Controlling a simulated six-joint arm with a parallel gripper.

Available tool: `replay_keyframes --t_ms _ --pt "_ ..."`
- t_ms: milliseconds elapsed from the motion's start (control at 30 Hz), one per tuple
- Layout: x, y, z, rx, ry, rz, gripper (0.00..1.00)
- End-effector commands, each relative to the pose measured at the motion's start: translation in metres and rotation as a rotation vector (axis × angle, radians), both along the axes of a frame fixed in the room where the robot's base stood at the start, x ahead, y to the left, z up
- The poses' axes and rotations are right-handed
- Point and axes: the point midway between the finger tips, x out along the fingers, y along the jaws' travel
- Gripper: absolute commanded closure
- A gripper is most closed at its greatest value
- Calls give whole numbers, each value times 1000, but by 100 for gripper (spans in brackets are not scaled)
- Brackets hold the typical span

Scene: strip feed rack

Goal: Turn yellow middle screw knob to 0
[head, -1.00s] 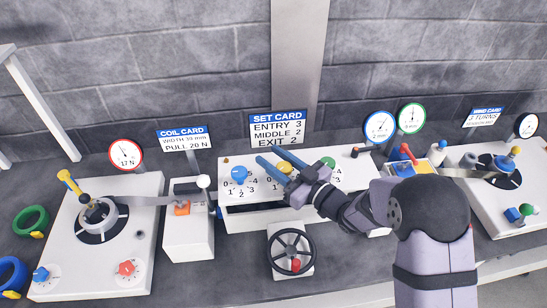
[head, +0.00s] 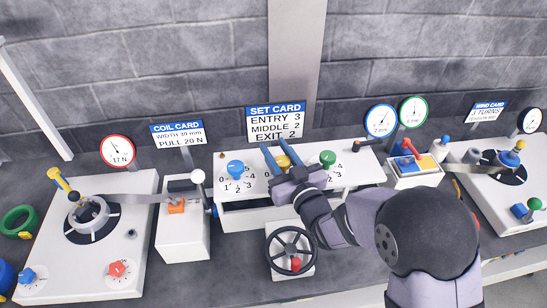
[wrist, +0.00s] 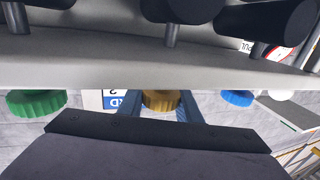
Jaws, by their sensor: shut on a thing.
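The yellow middle screw knob (head: 283,161) stands on the white box between the blue knob (head: 235,168) and the green knob (head: 328,157). My gripper (head: 279,155) has its two blue fingers on either side of the yellow knob and is shut on it. In the wrist view the yellow knob (wrist: 161,100) shows between the fingers, with the green knob (wrist: 37,103) left and the blue knob (wrist: 237,97) right. The dial numbers around the yellow knob are mostly hidden by my gripper, so its setting cannot be read.
The set card (head: 276,121) behind the box reads entry 3, middle 2, exit 2. A black handwheel (head: 290,250) stands in front of the box. A coil stand (head: 90,250) is at left, and a small white box with coloured parts (head: 417,172) at right.

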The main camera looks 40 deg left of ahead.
Motion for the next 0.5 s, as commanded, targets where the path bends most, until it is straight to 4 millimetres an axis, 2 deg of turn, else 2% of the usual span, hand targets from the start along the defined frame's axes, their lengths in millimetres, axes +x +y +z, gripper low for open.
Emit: replay_keyframes --t_ms 500 --pt "7 -5 0 1 -2 -258 92"
